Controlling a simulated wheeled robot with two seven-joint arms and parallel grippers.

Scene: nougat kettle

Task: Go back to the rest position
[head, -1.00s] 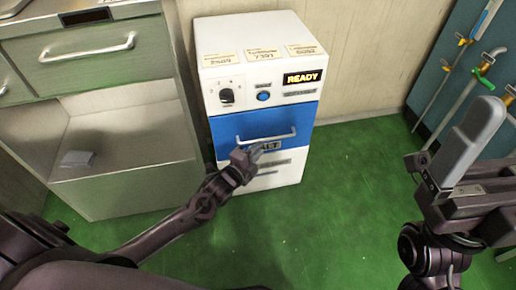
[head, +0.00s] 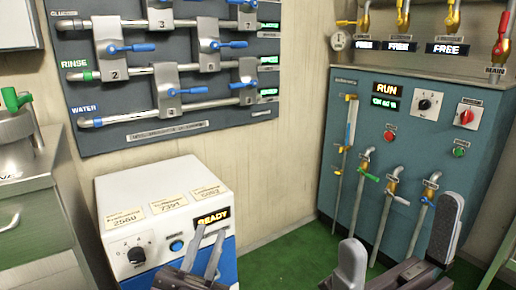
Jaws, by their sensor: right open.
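My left gripper (head: 211,232) is at the bottom of the head view, in front of the white and blue machine (head: 155,207). Its two fingers point up with a gap between them and nothing visible in it. My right gripper (head: 402,222) is at the bottom right, in front of the teal panel (head: 335,150). Its fingers are wide apart and empty. Both arms are mostly below the picture's edge.
A pipe board (head: 180,120) with blue-handled valves hangs on the wall. The teal panel carries taps, a dial and a display (head: 387,88) reading RUN. Green floor (head: 300,245) shows between the machine and the panel.

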